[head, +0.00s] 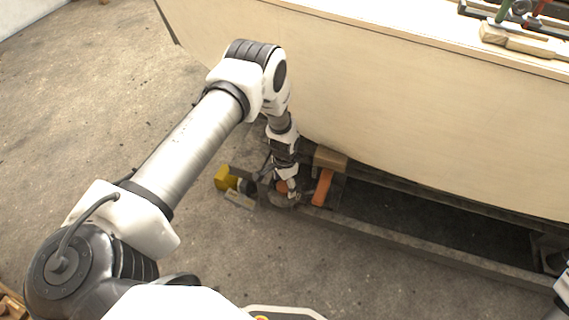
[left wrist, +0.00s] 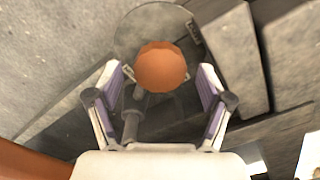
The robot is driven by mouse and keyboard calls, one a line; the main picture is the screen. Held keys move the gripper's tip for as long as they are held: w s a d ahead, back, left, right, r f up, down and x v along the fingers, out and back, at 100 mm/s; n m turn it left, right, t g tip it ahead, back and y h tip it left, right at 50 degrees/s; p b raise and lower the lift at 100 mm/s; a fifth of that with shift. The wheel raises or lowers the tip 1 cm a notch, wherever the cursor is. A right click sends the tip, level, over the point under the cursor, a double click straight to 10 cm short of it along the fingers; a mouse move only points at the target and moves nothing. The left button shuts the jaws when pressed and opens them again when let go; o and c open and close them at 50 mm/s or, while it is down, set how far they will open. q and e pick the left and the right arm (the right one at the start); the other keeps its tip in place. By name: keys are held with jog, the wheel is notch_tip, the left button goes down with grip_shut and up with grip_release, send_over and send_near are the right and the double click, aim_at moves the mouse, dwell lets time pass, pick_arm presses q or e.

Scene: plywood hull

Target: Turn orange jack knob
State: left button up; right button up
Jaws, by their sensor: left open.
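The orange jack knob (left wrist: 162,67) is round and shows in the left wrist view, above a grey disc-shaped base (left wrist: 135,35). My left gripper (left wrist: 158,80) is open, with one finger on each side of the knob and a visible gap to both in this view. I cannot tell whether the fingertips are level with the knob. In the head view my left gripper (head: 287,188) points down beside the hull's lower edge and largely hides the knob. My right gripper is not in view.
The plywood hull (head: 400,90) rises close behind the left gripper. An orange bar (head: 322,187) stands just right of it, by a wooden block (head: 330,158). A yellow object (head: 226,178) lies to the left. A timber beam (head: 430,248) runs right; open floor (head: 80,110) lies left.

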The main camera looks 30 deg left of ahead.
aim_at(284, 185)
pick_arm(q)
notch_tip(284, 185, up, 12)
jog(key=shift+f, duration=0.15)
dwell(0.5)
